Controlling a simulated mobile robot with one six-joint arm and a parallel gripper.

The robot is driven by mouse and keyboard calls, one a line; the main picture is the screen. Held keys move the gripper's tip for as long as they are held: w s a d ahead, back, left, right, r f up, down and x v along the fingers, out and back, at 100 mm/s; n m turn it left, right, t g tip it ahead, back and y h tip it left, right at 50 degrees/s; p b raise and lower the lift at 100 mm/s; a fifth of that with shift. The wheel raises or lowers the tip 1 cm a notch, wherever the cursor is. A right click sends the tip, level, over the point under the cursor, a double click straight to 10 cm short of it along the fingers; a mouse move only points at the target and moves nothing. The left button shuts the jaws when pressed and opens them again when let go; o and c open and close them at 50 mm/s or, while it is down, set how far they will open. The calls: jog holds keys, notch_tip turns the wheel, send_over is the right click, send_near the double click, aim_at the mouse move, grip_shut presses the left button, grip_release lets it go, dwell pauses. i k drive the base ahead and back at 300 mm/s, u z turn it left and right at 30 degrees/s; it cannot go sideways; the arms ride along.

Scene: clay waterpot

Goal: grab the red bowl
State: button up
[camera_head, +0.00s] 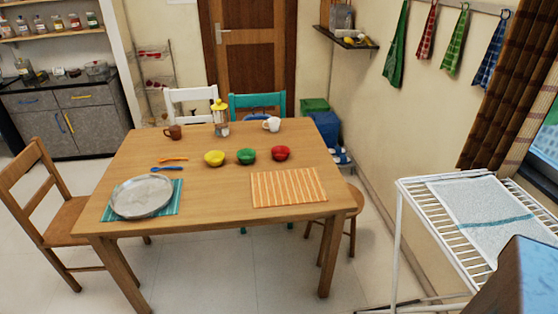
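The red bowl (281,153) stands upright on the wooden table (220,185), at the right end of a row of small bowls. The green bowl (246,156) is just left of it, with a small gap. The yellow bowl (214,158) is farther left. The red bowl is apart from the striped orange placemat (287,187) in front of it. My gripper is not in view.
A white mug (271,124) and a yellow-topped jar (220,118) stand behind the bowls. A round metal tray (142,196) lies on a teal mat at left. Chairs (52,205) surround the table; a white drying rack (465,220) is at right. Front floor is clear.

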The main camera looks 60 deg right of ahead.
aim_at(280, 152)
jog(key=i, duration=0.85)
jog(key=u, duration=0.05)
